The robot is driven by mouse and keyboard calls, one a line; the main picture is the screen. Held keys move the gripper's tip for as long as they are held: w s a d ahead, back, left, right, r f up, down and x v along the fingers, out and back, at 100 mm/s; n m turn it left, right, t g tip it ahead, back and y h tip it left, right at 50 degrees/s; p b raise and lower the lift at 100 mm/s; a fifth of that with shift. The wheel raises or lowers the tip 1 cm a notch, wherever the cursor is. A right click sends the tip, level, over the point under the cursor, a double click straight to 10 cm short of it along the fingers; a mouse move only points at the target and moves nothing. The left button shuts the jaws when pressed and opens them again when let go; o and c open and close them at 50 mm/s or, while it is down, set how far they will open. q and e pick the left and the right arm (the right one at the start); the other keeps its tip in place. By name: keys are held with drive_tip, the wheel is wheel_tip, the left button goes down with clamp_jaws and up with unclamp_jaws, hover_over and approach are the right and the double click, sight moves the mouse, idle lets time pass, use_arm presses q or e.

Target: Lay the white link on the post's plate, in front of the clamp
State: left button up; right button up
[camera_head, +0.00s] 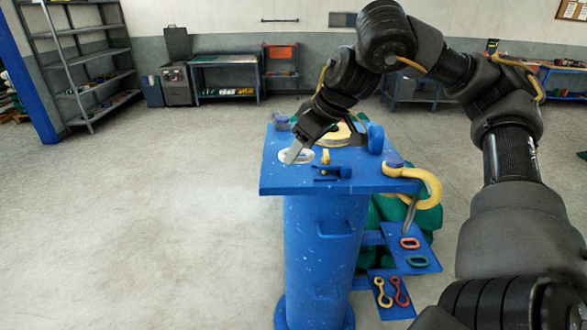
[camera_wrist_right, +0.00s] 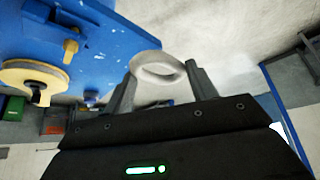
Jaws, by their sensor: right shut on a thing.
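The white link (camera_head: 296,156) is a pale ring over the left part of the blue post's plate (camera_head: 276,178). In the wrist view the white link (camera_wrist_right: 158,69) sits between the fingers of my right gripper (camera_wrist_right: 162,76), which is shut on it. In the head view my right gripper (camera_head: 297,151) comes down over the link from above right. I cannot tell whether the link touches the plate. The blue clamp (camera_head: 332,172) with a yellow part is just right of the link, and also shows in the wrist view (camera_wrist_right: 70,50). My left gripper is out of view.
A yellow hook (camera_head: 425,181) hangs at the plate's right edge, and a yellow round piece (camera_head: 335,135) is at the back. Lower blue trays hold red, green and yellow links (camera_head: 410,243). The floor left of the post is clear.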

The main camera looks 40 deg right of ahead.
drive_tip(key=w+d+f, duration=0.4)
drive_tip(key=w, duration=0.2)
hover_over(291, 174)
drive_tip(key=s, duration=0.2)
drive_tip(key=f, duration=0.5)
drive_tip(key=shift+w+d+f+b, duration=0.1)
drive_tip(key=shift+d+b, duration=0.15)
drive_tip(key=shift+b, duration=0.1)
drive_tip(key=shift+w+d+f, duration=0.1)
drive_tip(key=shift+f, duration=0.25)
drive_tip(key=shift+w+d+f, duration=0.1)
drive_tip(key=shift+f, duration=1.4)
drive_tip(key=o, duration=1.1)
drive_tip(key=shift+f, duration=0.15)
drive_tip(key=shift+o, duration=0.2)
